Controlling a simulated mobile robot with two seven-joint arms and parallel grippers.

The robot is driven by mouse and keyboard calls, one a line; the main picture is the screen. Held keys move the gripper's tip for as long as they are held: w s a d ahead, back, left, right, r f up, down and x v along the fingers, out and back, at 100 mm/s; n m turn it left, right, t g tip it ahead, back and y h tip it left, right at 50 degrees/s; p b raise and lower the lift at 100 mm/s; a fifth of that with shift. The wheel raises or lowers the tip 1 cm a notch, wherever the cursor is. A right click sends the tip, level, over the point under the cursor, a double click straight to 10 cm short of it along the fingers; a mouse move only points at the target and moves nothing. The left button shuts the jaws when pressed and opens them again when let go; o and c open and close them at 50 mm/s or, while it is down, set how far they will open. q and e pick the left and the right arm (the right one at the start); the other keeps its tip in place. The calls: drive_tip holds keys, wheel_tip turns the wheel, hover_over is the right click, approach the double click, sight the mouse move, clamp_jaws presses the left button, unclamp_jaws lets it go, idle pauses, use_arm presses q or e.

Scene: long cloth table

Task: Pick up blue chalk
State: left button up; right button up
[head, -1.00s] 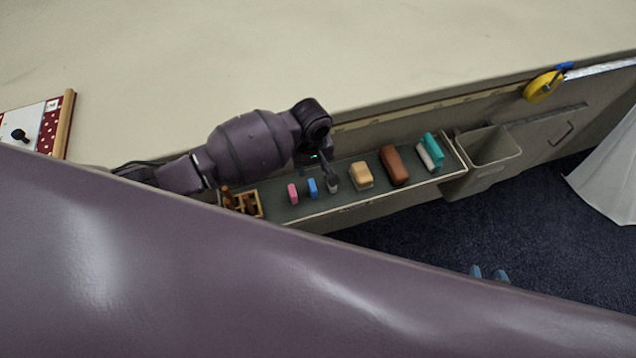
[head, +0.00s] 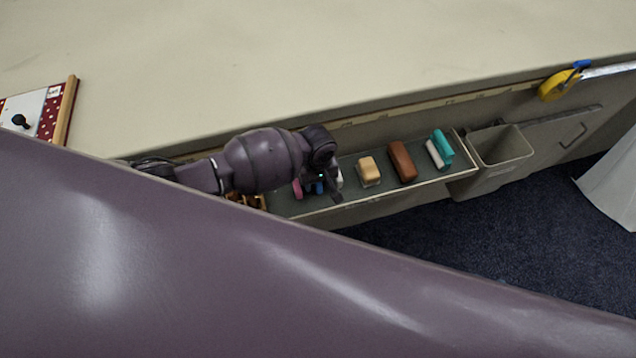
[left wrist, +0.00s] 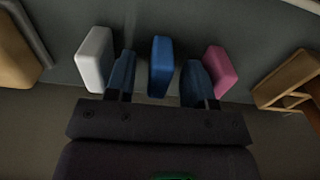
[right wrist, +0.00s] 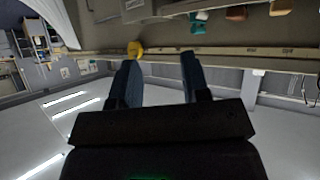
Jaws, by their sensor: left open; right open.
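The blue chalk (left wrist: 161,66) is a small block standing on the grey-green tray. In the left wrist view it lies between the two open fingers of my left gripper (left wrist: 158,80), with a gap to each finger. White chalk (left wrist: 95,58) stands left of it and pink chalk (left wrist: 220,70) right of it, each just outside a finger. In the head view my left gripper (head: 327,190) is over the tray and mostly hides the blue chalk (head: 320,187); the pink chalk shows beside it. My right gripper (right wrist: 161,80) is open and empty, away from the tray.
The tray (head: 378,191) hangs along the table's side. It also holds a tan block (head: 369,170), a brown block (head: 402,161) and a teal-and-white eraser (head: 441,149). A wooden divided holder (left wrist: 290,85) is close to the pink chalk. A grey bin (head: 500,150) adjoins the tray.

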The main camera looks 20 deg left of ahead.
use_arm(q)
drive_tip(key=shift+f, duration=0.25)
clamp_jaws()
